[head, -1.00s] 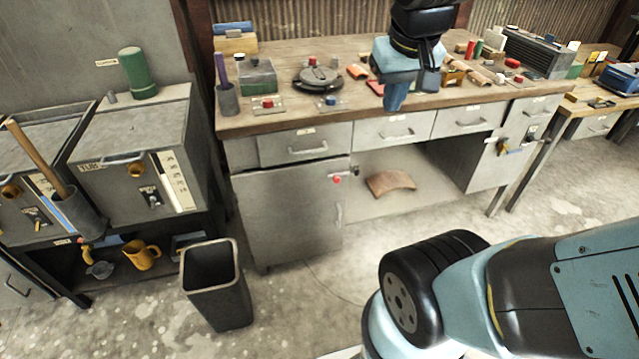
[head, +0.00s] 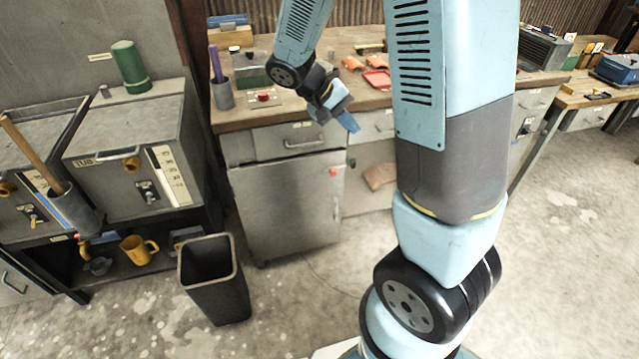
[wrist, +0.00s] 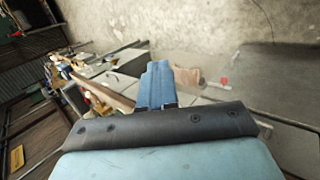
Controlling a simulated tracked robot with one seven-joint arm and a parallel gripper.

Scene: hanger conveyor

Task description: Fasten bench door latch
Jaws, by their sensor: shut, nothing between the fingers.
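The grey bench door (head: 285,210) is under the left part of the workbench, upright and roughly in line with the bench front. I cannot tell whether it is fully flush. A small red-knobbed latch (head: 333,172) sits near its upper right corner; the red also shows in the wrist view (wrist: 224,81), right of the fingers. My gripper (head: 350,124) is shut and empty, its blue fingers pointing down and right. It is above the latch, in front of the drawer fronts, apart from the latch. In the wrist view the fingers (wrist: 156,82) lie together.
The wooden benchtop (head: 240,115) holds a red button, pen cup and other items. A drawer (head: 298,138) is just above the door. A dark bin (head: 213,280) stands on the floor at left. My arm hides the bench's right part. A brown curved piece (head: 380,176) lies under the bench.

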